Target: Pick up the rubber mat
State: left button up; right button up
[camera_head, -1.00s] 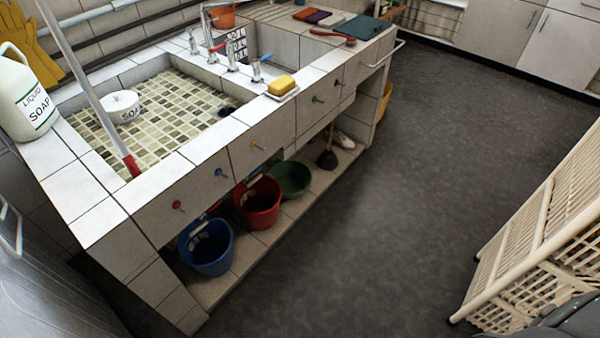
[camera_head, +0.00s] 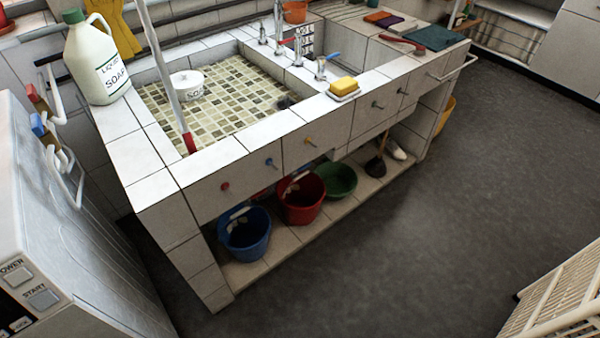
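I cannot make out a rubber mat for certain. A flat teal piece (camera_head: 436,37) lies on the far right end of the tiled sink counter; I cannot tell whether it is rubber or cloth. A red-handled brush (camera_head: 403,43) lies close beside it, and small folded cloths (camera_head: 383,19) lie just left of it. Neither of my grippers is in view.
The tiled sink unit (camera_head: 160,194) has a large soap jug (camera_head: 98,60), a yellow sponge (camera_head: 344,85) and taps on top. Blue (camera_head: 245,234), red (camera_head: 302,198) and green (camera_head: 337,180) buckets stand below. A white machine (camera_head: 60,240) is at left, a rattan piece (camera_head: 555,300) at lower right. Dark floor between is clear.

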aim_at(436, 39)
jog(key=z, duration=0.45)
jog(key=i+l+z, duration=0.15)
jog(key=i+z, duration=0.3)
jog(key=i, duration=0.2)
jog(key=i+z, duration=0.45)
jog(key=i, duration=0.2)
